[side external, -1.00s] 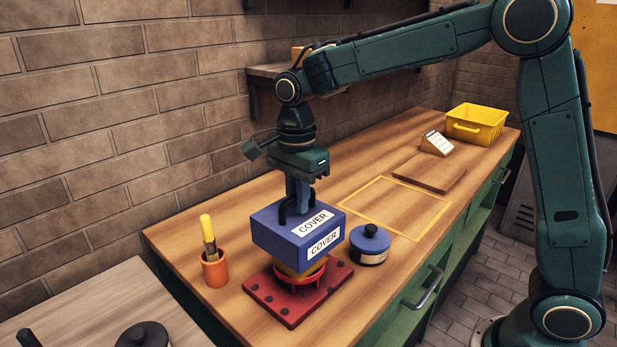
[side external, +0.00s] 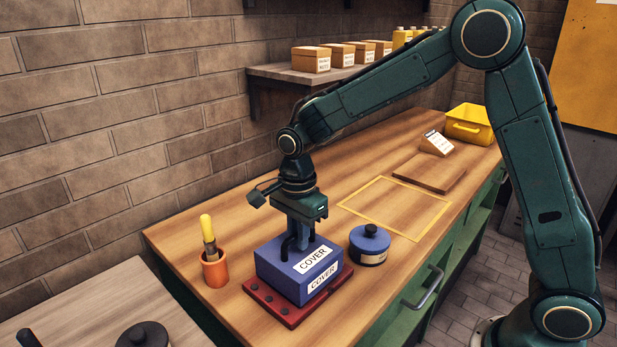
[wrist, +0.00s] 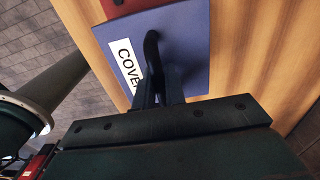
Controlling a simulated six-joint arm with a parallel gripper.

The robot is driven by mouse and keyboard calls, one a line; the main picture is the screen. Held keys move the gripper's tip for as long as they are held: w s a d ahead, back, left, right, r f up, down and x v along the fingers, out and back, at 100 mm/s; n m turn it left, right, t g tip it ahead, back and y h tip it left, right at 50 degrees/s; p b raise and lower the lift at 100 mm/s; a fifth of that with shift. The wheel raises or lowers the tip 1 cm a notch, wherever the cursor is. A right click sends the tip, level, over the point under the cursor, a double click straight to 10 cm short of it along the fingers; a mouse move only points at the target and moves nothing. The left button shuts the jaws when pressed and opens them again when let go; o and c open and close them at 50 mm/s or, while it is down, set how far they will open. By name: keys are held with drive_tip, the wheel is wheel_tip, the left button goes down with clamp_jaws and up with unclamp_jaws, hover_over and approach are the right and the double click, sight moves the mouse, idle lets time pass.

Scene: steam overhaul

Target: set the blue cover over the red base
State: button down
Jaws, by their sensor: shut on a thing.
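The blue cover (side external: 283,274), a box with white COVER labels, sits low over the red base (side external: 262,297) in the side view. The base's plate shows along the left, front and right edges; its middle is hidden under the cover. I cannot tell whether the cover touches the plate all round. My gripper (side external: 298,250) is shut on the black handle on top of the cover. In the wrist view, the fingers (wrist: 158,90) meet the handle above the blue cover (wrist: 185,45), and a corner of the red base (wrist: 115,7) shows beyond.
A round blue lidded tin (side external: 369,246) stands close to the right of the base. An orange cup with a yellow-handled brush (side external: 215,270) stands to the left. A yellow-outlined area (side external: 395,208) of the bench is bare. A yellow bin (side external: 470,127) stands at the far end.

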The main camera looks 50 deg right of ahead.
drive_tip(key=shift+f, duration=0.3)
drive_tip(key=shift+f, duration=0.15)
drive_tip(key=c, duration=1.5)
unclamp_jaws()
drive_tip(key=shift+o, duration=0.2)
wheel_tip(320, 180, up, 12)
